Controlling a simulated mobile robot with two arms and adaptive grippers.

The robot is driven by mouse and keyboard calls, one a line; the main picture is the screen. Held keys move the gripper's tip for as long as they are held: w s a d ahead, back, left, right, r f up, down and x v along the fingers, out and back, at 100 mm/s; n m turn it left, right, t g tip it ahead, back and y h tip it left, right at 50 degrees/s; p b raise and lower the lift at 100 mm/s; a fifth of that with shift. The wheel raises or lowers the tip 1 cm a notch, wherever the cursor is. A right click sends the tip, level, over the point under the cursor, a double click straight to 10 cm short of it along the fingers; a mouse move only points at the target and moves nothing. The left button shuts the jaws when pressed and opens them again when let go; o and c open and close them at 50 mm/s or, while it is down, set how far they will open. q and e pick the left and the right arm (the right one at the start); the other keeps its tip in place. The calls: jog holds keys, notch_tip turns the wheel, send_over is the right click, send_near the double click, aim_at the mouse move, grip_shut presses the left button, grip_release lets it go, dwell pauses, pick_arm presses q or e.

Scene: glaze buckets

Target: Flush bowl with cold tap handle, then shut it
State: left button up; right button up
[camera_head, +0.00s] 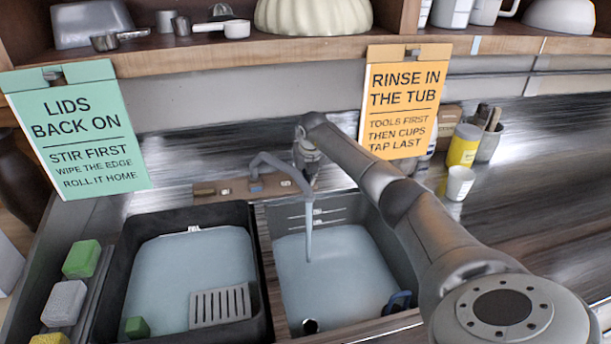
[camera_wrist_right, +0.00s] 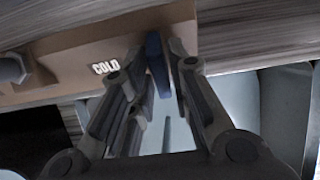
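The grey bowl (camera_head: 335,275) of the sink holds pale blue water. A thin stream (camera_head: 309,240) falls into it from the curved grey spout (camera_head: 282,165). My right gripper (camera_head: 306,165) is beside the spout, above the bowl's back edge. In the right wrist view, its two fingers (camera_wrist_right: 158,55) stand either side of a blue cold tap handle (camera_wrist_right: 157,65), close to a "COLD" label (camera_wrist_right: 105,67). I cannot tell whether both fingers press on the handle. The arm hides part of the bowl's right side. My left gripper is not in view.
A black tub (camera_head: 125,262) with water and a grey grate (camera_head: 220,305) is left of the bowl. Sponges (camera_head: 81,259) line its left side. A yellow can (camera_head: 464,146) and white cup (camera_head: 459,184) stand back right. Signs hang from the shelf (camera_head: 200,55) above.

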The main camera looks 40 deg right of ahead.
grip_shut()
jog(key=m, duration=0.3)
jog(key=shift+d+m+t+y+b, duration=0.1)
jog(key=shift+m+t+y+b, duration=0.2)
jog(key=shift+t+y, duration=0.1)
jog(key=shift+s+m+t, duration=0.15)
jog(key=shift+m+t, duration=0.15)
jog(key=shift+m, duration=0.9)
jog(key=m, duration=0.2)
jog(key=shift+m+y, duration=0.3)
jog(key=shift+y, duration=0.1)
jog(key=m+p, duration=0.1)
jog(key=m, duration=0.1)
jog(key=m+t+p, duration=0.1)
jog(key=m, duration=0.1)
jog(key=shift+s+t, duration=0.15)
jog(key=shift+t, duration=0.15)
jog(key=shift+f+m+t+p, duration=0.1)
jog(key=shift+m+t+p, duration=0.3)
jog(key=shift+m+p, duration=1.25)
jog(key=shift+m+b, duration=0.45)
jog(key=shift+m, duration=0.2)
